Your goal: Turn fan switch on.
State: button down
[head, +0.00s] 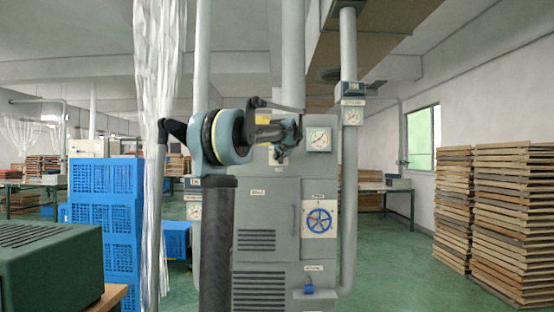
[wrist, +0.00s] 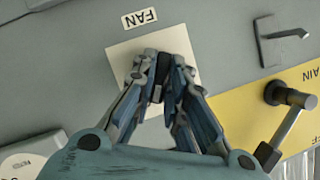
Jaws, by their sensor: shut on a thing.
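The fan switch (wrist: 157,92) is a small dark piece on a pale square plate (wrist: 180,40) under the label FAN in the wrist view. My gripper (wrist: 162,70) is in front of the plate, with its fingertips closed around the switch. The fingers hide much of the switch, and I cannot tell its setting. In the head view my gripper (head: 292,130) is at the upper part of the grey cabinet (head: 262,215), and the switch is hidden there.
In the wrist view a grey lever (wrist: 290,115) on a yellow panel (wrist: 235,112) is to the right, with a handle (wrist: 278,36) above it. In the head view a blue handwheel (head: 319,221) and a gauge (head: 319,139) are on the cabinet. Blue crates (head: 103,215) stand left.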

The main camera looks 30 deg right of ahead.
jog(key=shift+a+f+m+t+y, duration=0.1)
jog(key=shift+m+t+y, duration=0.35)
jog(key=shift+m, duration=0.55)
jog(key=c, duration=1.6)
grip_release()
jog(key=shift+w, duration=0.15)
jog(key=shift+s, duration=0.4)
jog(key=v, duration=1.1)
jog(key=shift+a, duration=0.1)
